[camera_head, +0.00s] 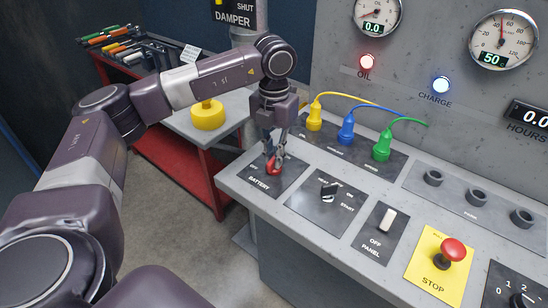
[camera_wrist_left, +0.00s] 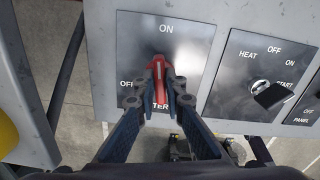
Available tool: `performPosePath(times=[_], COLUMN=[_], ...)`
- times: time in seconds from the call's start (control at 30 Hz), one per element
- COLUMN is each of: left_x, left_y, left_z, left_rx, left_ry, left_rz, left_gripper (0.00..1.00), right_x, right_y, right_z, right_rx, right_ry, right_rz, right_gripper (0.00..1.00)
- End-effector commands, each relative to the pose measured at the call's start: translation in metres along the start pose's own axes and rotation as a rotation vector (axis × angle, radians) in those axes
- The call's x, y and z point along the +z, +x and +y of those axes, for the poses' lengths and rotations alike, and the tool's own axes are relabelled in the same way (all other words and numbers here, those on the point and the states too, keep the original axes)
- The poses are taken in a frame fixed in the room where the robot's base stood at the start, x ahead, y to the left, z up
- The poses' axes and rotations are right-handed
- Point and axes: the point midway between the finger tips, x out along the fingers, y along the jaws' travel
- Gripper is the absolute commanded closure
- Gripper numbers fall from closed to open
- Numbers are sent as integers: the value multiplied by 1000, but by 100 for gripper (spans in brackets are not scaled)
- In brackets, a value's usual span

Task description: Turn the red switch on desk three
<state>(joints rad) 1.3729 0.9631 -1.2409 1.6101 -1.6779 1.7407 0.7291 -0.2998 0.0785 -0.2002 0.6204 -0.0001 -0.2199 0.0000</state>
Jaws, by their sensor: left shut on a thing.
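The red switch (camera_head: 273,166) sits on the dark plate marked BATTERY (camera_head: 287,180) at the left end of the grey desk. In the left wrist view the red switch (camera_wrist_left: 158,72) stands upright, with its top toward the ON mark; OFF is at its left. My left gripper (camera_head: 275,155) is over the switch, fingers pointing down. In the left wrist view its fingertips (camera_wrist_left: 158,78) are shut on the red switch, one on each side, and hide part of it. My right gripper is not in view.
To the right are a key switch (camera_head: 329,192), a white panel switch (camera_head: 388,219) and a red STOP button (camera_head: 453,249). Yellow (camera_head: 314,117), blue (camera_head: 346,128) and green (camera_head: 382,145) plugs with cables stand behind. A red tool cart (camera_head: 180,165) is at the left.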

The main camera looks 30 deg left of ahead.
Motion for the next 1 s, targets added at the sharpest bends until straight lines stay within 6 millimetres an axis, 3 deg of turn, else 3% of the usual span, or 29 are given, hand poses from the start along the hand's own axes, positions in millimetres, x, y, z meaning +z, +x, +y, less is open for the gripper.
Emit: performPosePath(times=[0.4, 0.93, 0.97, 1.0], left_x=[0, 0, 0, 0], left_y=[0, -1, -1, -1], left_z=[0, 0, 0, 0], left_rx=[0, 1, 1, 1], left_ry=[181, 205, 205, 205], left_rz=[-2, -2, -2, -2], left_gripper=[100, 100, 89, 85], right_x=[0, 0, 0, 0], right_y=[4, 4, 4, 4], right_z=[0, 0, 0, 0], right_rx=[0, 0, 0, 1], right_ry=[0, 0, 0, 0], right_rz=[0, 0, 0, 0], right_gripper=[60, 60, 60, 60])
